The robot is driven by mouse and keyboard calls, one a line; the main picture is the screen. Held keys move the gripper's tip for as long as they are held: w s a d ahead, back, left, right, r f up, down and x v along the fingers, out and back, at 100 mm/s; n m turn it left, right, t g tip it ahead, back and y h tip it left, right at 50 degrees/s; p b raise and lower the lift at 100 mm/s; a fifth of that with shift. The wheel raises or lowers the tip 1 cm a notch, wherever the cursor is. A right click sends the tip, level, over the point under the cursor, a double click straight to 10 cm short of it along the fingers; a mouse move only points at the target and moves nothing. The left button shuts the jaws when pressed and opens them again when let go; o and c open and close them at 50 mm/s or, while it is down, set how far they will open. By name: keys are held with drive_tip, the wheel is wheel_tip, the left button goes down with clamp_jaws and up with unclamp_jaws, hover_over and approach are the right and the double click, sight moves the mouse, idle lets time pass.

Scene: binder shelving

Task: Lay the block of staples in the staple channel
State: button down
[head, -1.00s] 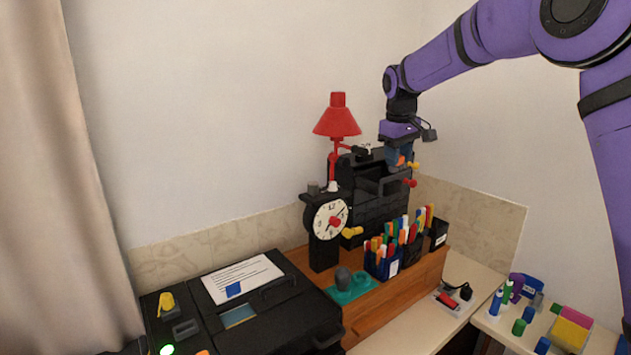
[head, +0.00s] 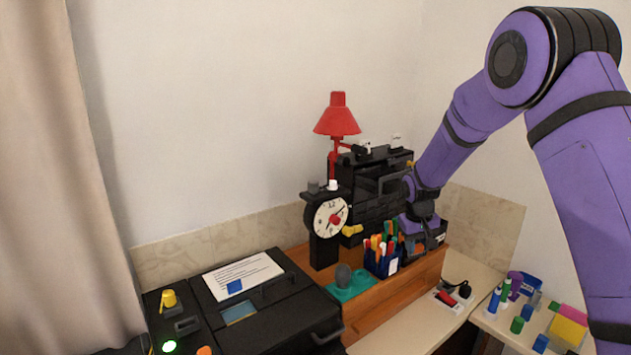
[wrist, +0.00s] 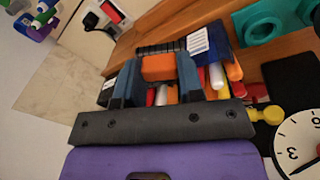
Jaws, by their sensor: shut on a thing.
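My gripper (head: 416,243) is low over the wooden desk riser, among the pen holders at its right end. In the wrist view its two blue-grey fingers (wrist: 157,62) are shut on an orange block (wrist: 160,69). A dark ribbed bar (wrist: 160,47) shows just beyond the orange block; I cannot tell whether they are joined. I cannot make out the staple channel or a separate block of staples in either view. In the head view my gripper and arm hide part of the pen holders and the black drawer unit (head: 372,208).
A blue pen holder (head: 382,264) with several pens stands just left of my gripper. A clock (head: 330,217), red lamp (head: 337,122) and teal holder (head: 353,286) stand further left. A power strip (head: 453,294) lies right of the wooden riser (head: 385,309). A black printer (head: 290,310) is at front left.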

drive_tip(key=s+d+f+m, duration=0.1)
drive_tip(key=s+d+f, duration=0.2)
drive_tip(key=s+f, duration=0.6)
wheel_tip(320, 180, down, 6)
drive_tip(key=shift+s+r+m, duration=0.15)
drive_tip(key=shift+s+m, duration=0.25)
